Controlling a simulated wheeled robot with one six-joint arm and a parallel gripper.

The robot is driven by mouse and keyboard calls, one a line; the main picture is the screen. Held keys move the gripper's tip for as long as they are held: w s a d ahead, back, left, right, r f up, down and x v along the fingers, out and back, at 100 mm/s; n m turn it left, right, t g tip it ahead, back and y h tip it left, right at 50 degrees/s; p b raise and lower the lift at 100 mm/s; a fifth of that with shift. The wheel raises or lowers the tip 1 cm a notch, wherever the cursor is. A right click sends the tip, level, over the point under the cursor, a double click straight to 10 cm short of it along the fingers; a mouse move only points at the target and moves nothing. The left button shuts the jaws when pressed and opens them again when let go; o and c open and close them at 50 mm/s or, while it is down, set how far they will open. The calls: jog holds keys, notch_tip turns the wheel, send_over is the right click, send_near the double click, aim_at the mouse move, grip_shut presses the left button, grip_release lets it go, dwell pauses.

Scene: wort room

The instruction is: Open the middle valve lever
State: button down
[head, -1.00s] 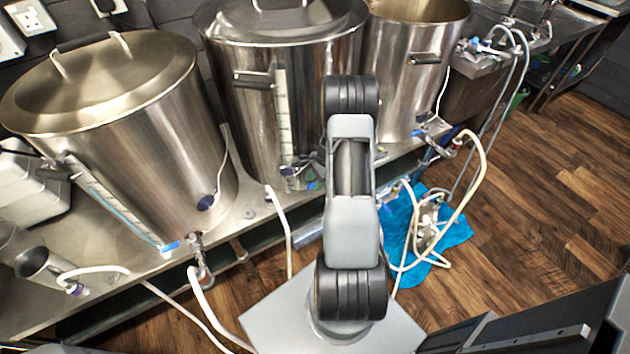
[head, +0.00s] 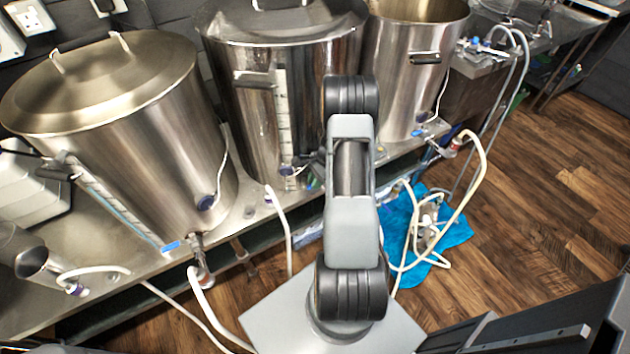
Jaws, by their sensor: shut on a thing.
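The middle pot (head: 245,110) is a tall steel kettle with a sight gauge, left of my raised arm. Its valve is low on its front, beside the arm, small and partly hidden. A small dark piece, seemingly the tip of my gripper (head: 309,160), shows at the arm's left edge by this valve. It is shut on the middle valve lever, as far as can be seen; the lever itself is mostly covered and its exact angle cannot be told. The rest of the gripper is hidden behind my arm.
A lidded pot (head: 120,120) stands at the left and an open pot (head: 415,75) at the right, on a steel bench. Pale hoses hang in front. A blue cloth (head: 450,235) lies on the wooden floor (head: 540,220), which is open at the right.

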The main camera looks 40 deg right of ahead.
jog(key=shift+s, duration=0.1)
jog(key=shift+s+d+n+g+h+b, duration=0.35)
jog(key=shift+s+d+n+g+h, duration=0.5)
jog(key=shift+n, duration=2.15)
jog(key=shift+s+d+n+g+h+b, duration=0.4)
jog(key=shift+s+d+n+g, duration=0.7)
jog(key=shift+n, duration=1.9)
jog(key=shift+s+d+n+g+h+b, duration=0.5)
jog(key=shift+s+n, duration=0.8)
jog(key=shift+n, duration=1.7)
jog(key=shift+d+h, duration=0.2)
jog(key=shift+h, duration=0.05)
jog(key=c, duration=1)
grip_release()
jog(key=shift+c, duration=0.2)
